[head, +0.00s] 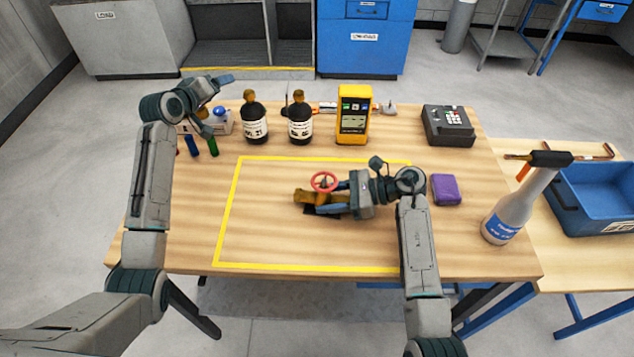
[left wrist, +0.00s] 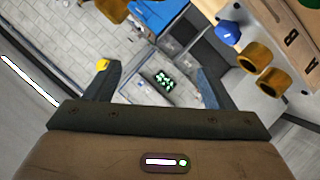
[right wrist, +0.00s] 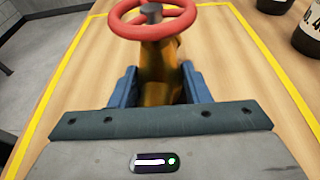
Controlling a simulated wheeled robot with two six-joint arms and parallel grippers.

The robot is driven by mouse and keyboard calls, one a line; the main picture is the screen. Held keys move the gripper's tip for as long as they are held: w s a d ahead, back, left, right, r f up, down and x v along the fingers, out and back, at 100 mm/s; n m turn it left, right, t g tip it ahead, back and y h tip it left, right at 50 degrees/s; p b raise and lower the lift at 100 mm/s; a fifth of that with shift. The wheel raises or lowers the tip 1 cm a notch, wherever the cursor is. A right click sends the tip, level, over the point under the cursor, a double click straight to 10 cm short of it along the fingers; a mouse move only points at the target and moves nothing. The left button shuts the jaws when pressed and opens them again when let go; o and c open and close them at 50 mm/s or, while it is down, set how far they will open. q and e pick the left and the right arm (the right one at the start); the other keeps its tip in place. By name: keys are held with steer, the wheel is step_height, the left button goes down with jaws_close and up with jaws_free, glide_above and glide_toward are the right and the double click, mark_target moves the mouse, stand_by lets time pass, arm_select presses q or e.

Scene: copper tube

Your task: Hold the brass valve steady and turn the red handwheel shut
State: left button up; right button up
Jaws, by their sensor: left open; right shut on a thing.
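The brass valve (head: 309,197) lies inside the yellow taped rectangle on the table, with its red handwheel (head: 323,182) on top. My right gripper (head: 335,197) is shut on the valve body from the right. In the right wrist view the brass valve (right wrist: 160,75) sits between the blue fingers (right wrist: 157,88), and the red handwheel (right wrist: 152,18) stands above and beyond them, clear of the fingers. My left gripper (head: 216,102) is open and empty, raised over the table's back left corner, away from the valve. The left wrist view shows its spread fingers (left wrist: 157,80) with nothing between them.
Two dark bottles (head: 255,125) (head: 300,122), a yellow meter (head: 353,115) and a grey keypad box (head: 448,126) stand along the back. A purple block (head: 445,190) lies right of my right arm. A torch bottle (head: 512,207) stands at the right edge. The taped area's left half is clear.

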arm_select(q)
steer(key=a+r+m+t+y, duration=0.5)
steer(key=a+r+m+t, duration=0.1)
steer(key=r+m+t, duration=0.15)
steer(key=s+d+r+m+t+h, duration=0.35)
steer(key=s+d+m+h, duration=0.35)
steer(key=m, duration=1)
steer(key=m+g+h, duration=1.2)
steer(key=m+g, duration=0.9)
steer(key=m, duration=1.1)
glide_toward(322, 183)
steer(key=a, duration=0.2)
steer(key=shift+a+f, duration=0.3)
steer(key=shift+a, duration=0.1)
steer(key=shift+d+f, duration=0.1)
steer(key=shift+d, duration=0.15)
steer(key=d, duration=0.3)
steer(key=w+d, duration=0.1)
steer(key=d, duration=0.3)
steer(key=w+d, duration=0.1)
steer(key=d, duration=0.3)
